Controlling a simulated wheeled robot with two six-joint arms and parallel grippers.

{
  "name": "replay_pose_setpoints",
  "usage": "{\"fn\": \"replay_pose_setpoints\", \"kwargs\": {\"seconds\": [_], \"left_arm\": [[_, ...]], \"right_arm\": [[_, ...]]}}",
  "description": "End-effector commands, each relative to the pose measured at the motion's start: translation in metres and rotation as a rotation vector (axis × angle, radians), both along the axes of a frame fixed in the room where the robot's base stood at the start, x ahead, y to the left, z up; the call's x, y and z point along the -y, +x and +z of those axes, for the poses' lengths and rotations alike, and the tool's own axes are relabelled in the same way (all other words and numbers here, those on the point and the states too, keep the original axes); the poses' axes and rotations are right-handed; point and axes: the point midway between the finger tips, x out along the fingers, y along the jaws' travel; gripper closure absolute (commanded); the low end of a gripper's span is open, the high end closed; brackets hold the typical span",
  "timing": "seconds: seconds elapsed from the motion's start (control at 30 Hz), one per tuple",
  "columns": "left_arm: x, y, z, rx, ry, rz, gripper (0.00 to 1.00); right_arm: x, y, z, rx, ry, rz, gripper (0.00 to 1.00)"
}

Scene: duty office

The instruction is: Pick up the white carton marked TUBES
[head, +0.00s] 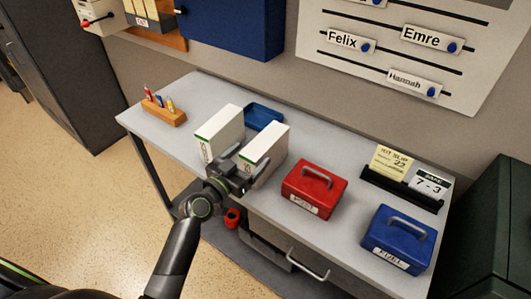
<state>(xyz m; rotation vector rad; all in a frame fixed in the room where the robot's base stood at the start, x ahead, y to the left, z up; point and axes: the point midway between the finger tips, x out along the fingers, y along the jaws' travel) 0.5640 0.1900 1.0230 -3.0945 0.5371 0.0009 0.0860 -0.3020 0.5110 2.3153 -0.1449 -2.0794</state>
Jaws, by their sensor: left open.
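Two white cartons with green edging stand upright on the grey desk. One carton (219,131) is at the left and the other carton (266,145) is to its right, nearer the red box. Print on their narrow front faces is too small to read, so I cannot tell which is marked TUBES. My left gripper (249,166) is open at the front of the right carton, its fingers covering part of that carton's lower front. I cannot tell whether it touches the carton. My right gripper is not in view.
On the desk (185,100) are a wooden pen holder (166,113), a blue tray (262,116) behind the cartons, a red handled box (314,187), a blue handled box (397,238) and a black card stand (402,190). Bare desk lies left of the cartons.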

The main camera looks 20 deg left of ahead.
Motion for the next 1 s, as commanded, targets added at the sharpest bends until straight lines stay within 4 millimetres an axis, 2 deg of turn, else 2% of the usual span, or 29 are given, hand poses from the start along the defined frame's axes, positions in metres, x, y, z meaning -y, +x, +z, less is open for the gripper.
{"fn": "replay_pose_setpoints", "kwargs": {"seconds": [0.1, 0.3, 0.67, 1.0], "left_arm": [[0.006, 0.014, 0.002, 0.0, -0.004, 0.0, 0.22], [0.014, 0.036, 0.0, 0.0, -0.002, 0.0, 0.22], [0.016, 0.042, -0.002, 0.001, -0.001, 0.0, 0.22], [0.016, 0.042, -0.002, 0.001, 0.0, 0.0, 0.66]], "right_arm": [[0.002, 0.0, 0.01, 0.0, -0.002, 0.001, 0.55], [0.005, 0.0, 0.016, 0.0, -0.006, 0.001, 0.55], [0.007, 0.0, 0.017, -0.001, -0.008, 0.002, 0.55], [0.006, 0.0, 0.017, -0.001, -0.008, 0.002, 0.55]]}}
